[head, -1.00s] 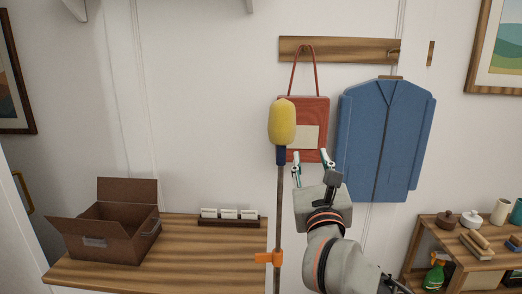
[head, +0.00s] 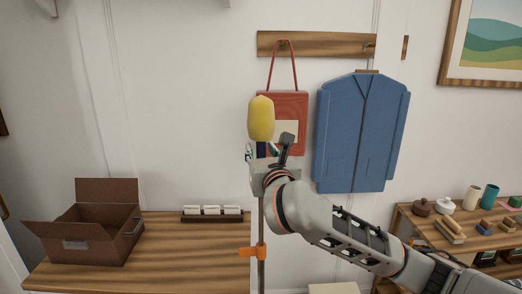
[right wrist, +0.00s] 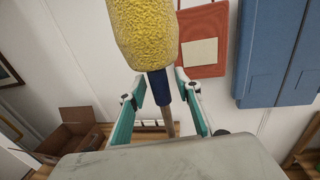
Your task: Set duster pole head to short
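The duster stands upright, with a fluffy yellow head (head: 261,118) on a dark blue collar (right wrist: 158,85) and a thin grey-brown pole (head: 261,270). An orange clamp (head: 252,251) sits lower on the pole. My right gripper (head: 262,151) is at the collar, just below the yellow head. In the right wrist view its teal-sided fingers (right wrist: 158,88) are apart, one on each side of the collar, with gaps visible. In the head view the gripper hides part of the collar and upper pole. My left gripper is in neither view.
Behind the duster, a red bag (head: 297,110) and a blue jacket (head: 362,135) hang from a wooden rail (head: 320,44). At left, a wooden table (head: 160,255) holds an open brown box (head: 105,250) and a card rack (head: 212,217). A cluttered shelf (head: 420,235) stands at right.

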